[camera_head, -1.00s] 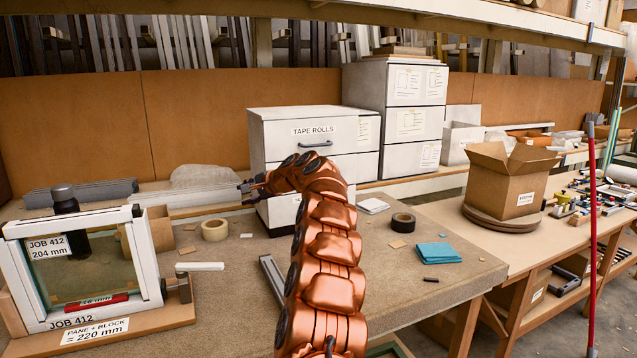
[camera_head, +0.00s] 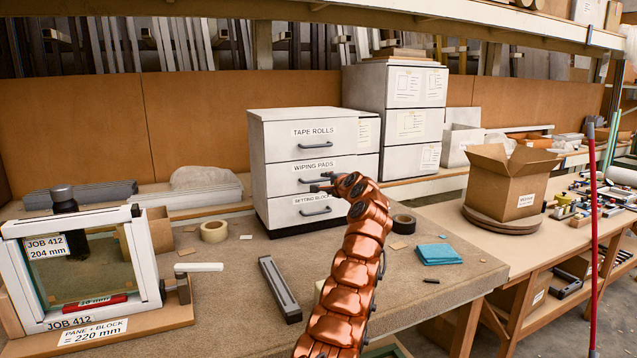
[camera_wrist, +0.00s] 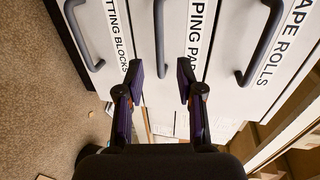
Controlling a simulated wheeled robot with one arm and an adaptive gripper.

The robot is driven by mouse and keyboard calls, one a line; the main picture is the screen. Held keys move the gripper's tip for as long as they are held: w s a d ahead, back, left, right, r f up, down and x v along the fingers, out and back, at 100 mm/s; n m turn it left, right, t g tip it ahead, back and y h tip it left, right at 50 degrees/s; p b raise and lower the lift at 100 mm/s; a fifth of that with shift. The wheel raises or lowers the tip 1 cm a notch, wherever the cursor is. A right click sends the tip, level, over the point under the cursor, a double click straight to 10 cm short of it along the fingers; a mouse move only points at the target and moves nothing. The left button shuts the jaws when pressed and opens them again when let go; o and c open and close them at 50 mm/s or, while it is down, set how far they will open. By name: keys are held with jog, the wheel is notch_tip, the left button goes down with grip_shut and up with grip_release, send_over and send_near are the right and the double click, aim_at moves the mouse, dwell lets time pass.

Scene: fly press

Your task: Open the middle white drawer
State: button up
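The white drawer unit stands on the bench with three drawers. The middle white drawer (camera_head: 285,175), labelled WIPING PADS, is shut, and it also shows in the wrist view (camera_wrist: 175,95). Its dark bar handle (camera_wrist: 160,40) lies between the lines of my two fingers in the wrist view. My copper arm reaches to the unit's right side, with my gripper (camera_head: 322,183) in front of the middle drawer. In the wrist view my gripper (camera_wrist: 161,72) is open, with nothing held. Whether the fingers reach around the handle I cannot tell.
The top drawer, TAPE ROLLS (camera_head: 290,135), and the bottom drawer, SETTING BLOCKS (camera_head: 290,212), are shut. A tape roll (camera_head: 214,231), a grey bar (camera_head: 280,289) and a blue cloth (camera_head: 437,254) lie on the bench.

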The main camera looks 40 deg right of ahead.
aim_at(319, 181)
jog(key=shift+p+x, duration=2.05)
jog(key=shift+x, duration=0.45)
jog(key=shift+p+x, duration=1.25)
jog(key=shift+p, duration=0.8)
jog(key=shift+d, duration=0.1)
grip_shut()
